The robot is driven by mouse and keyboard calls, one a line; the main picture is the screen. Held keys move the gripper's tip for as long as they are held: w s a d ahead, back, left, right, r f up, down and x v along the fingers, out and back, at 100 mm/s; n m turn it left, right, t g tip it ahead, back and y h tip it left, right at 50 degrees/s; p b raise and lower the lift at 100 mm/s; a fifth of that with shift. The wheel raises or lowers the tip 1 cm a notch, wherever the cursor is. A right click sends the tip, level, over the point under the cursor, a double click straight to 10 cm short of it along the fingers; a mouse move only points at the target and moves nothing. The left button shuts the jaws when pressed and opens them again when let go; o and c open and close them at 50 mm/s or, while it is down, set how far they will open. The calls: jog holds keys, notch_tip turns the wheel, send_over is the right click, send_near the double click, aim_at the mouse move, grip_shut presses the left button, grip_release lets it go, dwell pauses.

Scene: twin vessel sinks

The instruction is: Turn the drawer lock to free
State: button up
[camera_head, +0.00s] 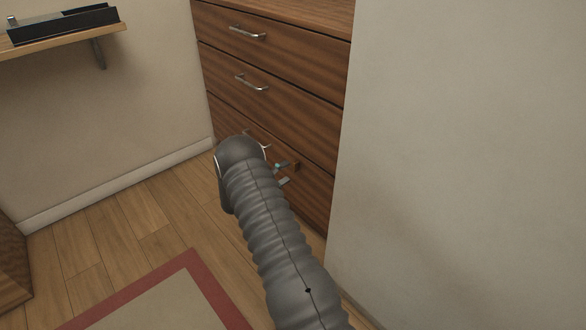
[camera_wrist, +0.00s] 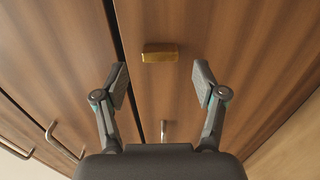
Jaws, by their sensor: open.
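The drawer lock (camera_wrist: 160,52) is a small brass-coloured block on a wooden drawer front in the wrist view. It lies crosswise in that picture, just beyond and between my fingertips. My gripper (camera_wrist: 161,80) is open, with one finger to each side and nothing between them. The fingers appear apart from the lock. In the head view the lock (camera_head: 296,167) shows as a small brownish block beside my fingertips, on the third drawer down. My arm hides part of that drawer and its handle.
The wooden chest (camera_head: 275,60) has metal handles, one on the top drawer (camera_head: 248,33) and one below it (camera_head: 251,83). A pale wall (camera_head: 460,150) stands close on the right. A shelf (camera_head: 65,40) hangs at upper left. The wooden floor (camera_head: 130,225) at left is clear, beside a red-bordered rug (camera_head: 190,275).

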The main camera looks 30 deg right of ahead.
aim_at(296, 166)
jog(key=shift+w+d, duration=0.15)
jog(key=shift+d, duration=0.9)
jog(key=shift+w+d, duration=0.1)
jog(key=shift+d, duration=0.9)
jog(key=c, duration=1.1)
